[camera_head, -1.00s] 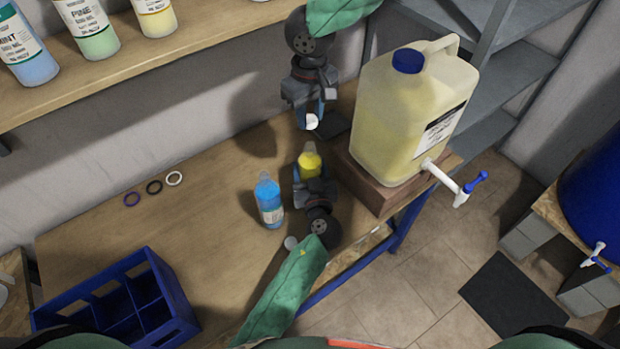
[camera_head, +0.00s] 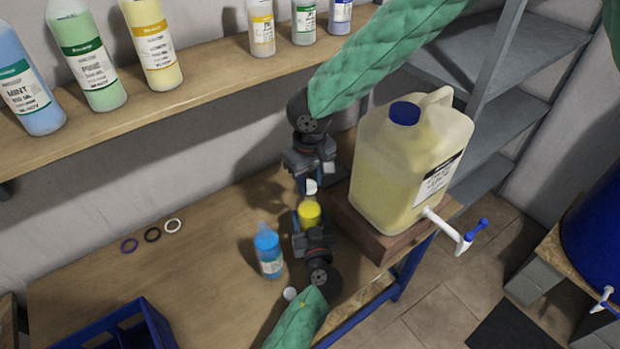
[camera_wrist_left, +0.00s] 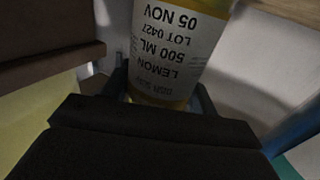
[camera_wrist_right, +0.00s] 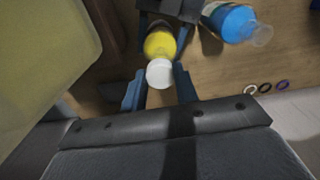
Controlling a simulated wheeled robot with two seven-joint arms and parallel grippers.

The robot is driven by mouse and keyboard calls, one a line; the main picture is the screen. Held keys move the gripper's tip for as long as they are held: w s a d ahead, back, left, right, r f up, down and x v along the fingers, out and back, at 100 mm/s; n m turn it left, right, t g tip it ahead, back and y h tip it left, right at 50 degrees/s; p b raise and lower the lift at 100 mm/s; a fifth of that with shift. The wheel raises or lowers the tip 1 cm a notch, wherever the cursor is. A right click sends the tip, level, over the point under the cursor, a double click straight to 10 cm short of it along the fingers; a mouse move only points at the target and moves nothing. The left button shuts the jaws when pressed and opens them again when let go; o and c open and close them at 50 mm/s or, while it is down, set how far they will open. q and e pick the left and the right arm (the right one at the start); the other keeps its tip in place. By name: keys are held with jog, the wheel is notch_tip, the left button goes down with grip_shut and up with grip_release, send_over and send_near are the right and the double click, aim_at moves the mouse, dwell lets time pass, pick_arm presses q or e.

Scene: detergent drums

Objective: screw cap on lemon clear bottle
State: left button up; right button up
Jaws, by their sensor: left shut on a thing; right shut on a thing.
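The lemon bottle (camera_head: 310,214), filled with yellow liquid, is held by my left gripper (camera_head: 312,232), which is shut around its body. The left wrist view shows its white label reading LEMON 500 ML (camera_wrist_left: 178,48). My right gripper (camera_head: 311,184) is shut on a white cap (camera_head: 311,187) just above the bottle's top. In the right wrist view the cap (camera_wrist_right: 160,72) sits between the fingertips, with the yellow bottle (camera_wrist_right: 160,42) right beyond it. The bottle's neck is hidden, so I cannot tell whether cap and neck touch.
A blue bottle (camera_head: 268,254) stands left of my left gripper; a loose white cap (camera_head: 291,293) lies near it. A large yellowish jug (camera_head: 408,165) with a tap stands close on the right. Rings (camera_head: 152,235) lie left, beyond a blue crate (camera_head: 150,318). The bench's middle-left is clear.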

aim_at(307, 200)
jog(key=shift+f, duration=0.1)
jog(key=shift+f, duration=0.75)
jog(key=shift+f, duration=0.55)
dwell(0.4)
pick_arm(q)
grip_shut()
pick_arm(e)
jog(key=shift+s+a+f+m, duration=0.25)
jog(key=shift+s+a+m, duration=0.2)
jog(key=shift+m, duration=0.15)
pick_arm(q)
jog(key=shift+d, duration=0.1)
pick_arm(e)
jog(key=shift+d+m, duration=0.15)
jog(key=shift+m, duration=0.55)
jog(key=shift+w+d+r+m, duration=0.15)
jog(key=shift+w+m, duration=0.1)
jog(key=shift+m, duration=0.25)
jog(key=m, duration=0.2)
jog(key=shift+w+d+r+m, duration=0.1)
jog(key=shift+w+m, duration=0.1)
jog(key=shift+m, duration=0.2)
